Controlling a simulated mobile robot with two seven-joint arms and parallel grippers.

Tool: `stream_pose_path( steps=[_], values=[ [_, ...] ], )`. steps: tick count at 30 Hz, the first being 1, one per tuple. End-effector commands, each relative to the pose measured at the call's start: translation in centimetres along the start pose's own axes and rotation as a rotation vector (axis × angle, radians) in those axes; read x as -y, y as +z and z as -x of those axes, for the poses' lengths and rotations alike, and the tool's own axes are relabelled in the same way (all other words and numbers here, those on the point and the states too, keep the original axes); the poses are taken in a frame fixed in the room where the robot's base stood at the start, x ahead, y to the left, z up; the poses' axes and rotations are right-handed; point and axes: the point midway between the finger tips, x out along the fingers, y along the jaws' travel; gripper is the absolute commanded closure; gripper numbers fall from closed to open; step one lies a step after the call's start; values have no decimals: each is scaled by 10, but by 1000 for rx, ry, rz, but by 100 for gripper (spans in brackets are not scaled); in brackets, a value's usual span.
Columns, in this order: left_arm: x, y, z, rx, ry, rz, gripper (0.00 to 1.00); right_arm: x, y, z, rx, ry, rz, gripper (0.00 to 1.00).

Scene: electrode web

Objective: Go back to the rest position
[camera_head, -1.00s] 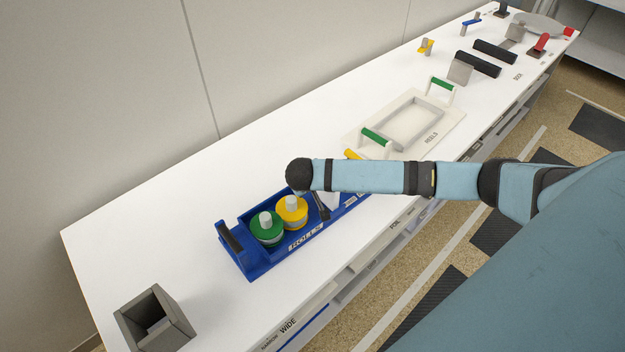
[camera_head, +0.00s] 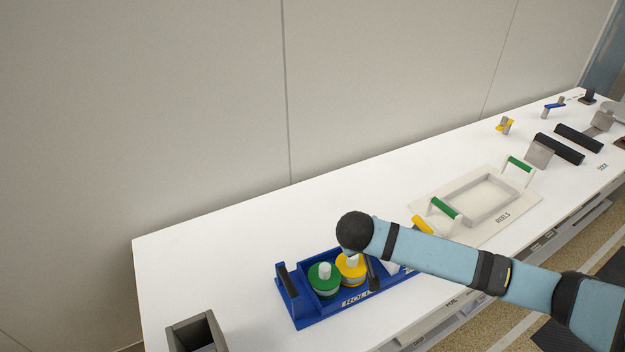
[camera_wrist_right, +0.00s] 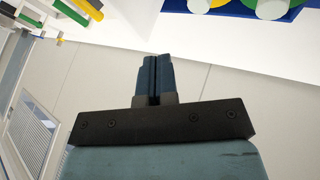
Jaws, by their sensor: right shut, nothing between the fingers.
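My right arm comes in from the right in the head view and ends over the blue tray (camera_head: 318,319). My left gripper is in neither view.
The blue tray holds a green spool (camera_head: 324,280) and a yellow spool (camera_head: 349,268). A grey open box (camera_head: 195,333) stands at the table's near left end. A pale tray with green handles (camera_head: 519,164) lies farther right. The white table (camera_head: 220,255) is clear behind the blue tray.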

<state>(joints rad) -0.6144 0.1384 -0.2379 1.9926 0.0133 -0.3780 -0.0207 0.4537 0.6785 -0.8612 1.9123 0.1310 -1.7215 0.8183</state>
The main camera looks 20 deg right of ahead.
Motion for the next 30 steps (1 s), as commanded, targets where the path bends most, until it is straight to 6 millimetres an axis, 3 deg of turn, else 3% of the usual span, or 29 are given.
stream_pose_path(
  steps=[5,8,15,18,23,30],
  values=[
    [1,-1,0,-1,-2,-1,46,9,5,-1,-2,-29,13,100],
    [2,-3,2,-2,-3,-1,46,34,20,-2,-16,-122,46,100],
    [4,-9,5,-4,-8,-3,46,120,83,9,-141,-478,116,100],
    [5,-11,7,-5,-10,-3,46,142,110,17,-215,-587,109,100],
    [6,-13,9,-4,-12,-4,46,156,154,28,-350,-681,65,100],
    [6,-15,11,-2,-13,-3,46,139,215,37,-511,-653,4,100]
  ],
)
